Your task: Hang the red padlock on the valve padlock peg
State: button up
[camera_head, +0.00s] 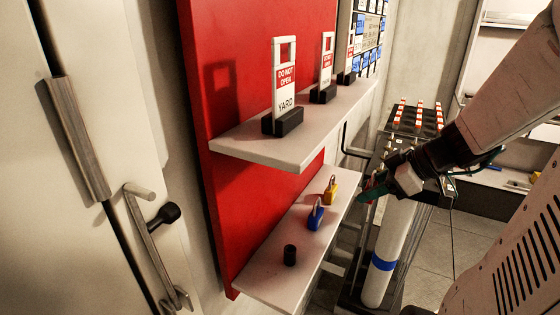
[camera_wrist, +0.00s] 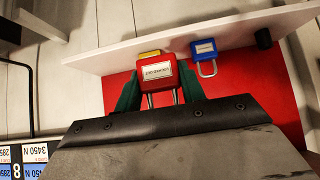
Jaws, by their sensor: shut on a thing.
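The red padlock (camera_wrist: 158,72) with a white label sits between the green fingers of my gripper (camera_wrist: 160,90) in the wrist view. My gripper is shut on its body, and its shackle points toward my palm. In the head view my gripper (camera_head: 372,190) is just right of the lower shelf's edge; the padlock cannot be made out there. A yellow padlock (camera_head: 330,190) and a blue padlock (camera_head: 316,214) stand on the lower shelf. The yellow one is mostly hidden behind the red one in the wrist view. I cannot identify the valve padlock peg.
A short black cylinder (camera_head: 290,255) stands at the near end of the lower shelf (camera_head: 275,285). The upper shelf (camera_head: 290,150) holds "DO NOT OPEN" tags (camera_head: 286,90) in black stands. A door handle (camera_head: 150,240) is at left.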

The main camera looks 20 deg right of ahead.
send_over(341, 180)
jog(key=s, duration=0.1)
jog(key=shift+s+f, duration=0.15)
jog(key=shift+f, duration=0.55)
jog(key=shift+w+d+f, duration=0.1)
jog(key=shift+w+f, duration=0.25)
jog(key=shift+w, duration=0.45)
jog(key=shift+f, duration=1.25)
jog(key=shift+f, duration=0.1)
jog(key=shift+f, duration=0.15)
jog(key=o, duration=1)
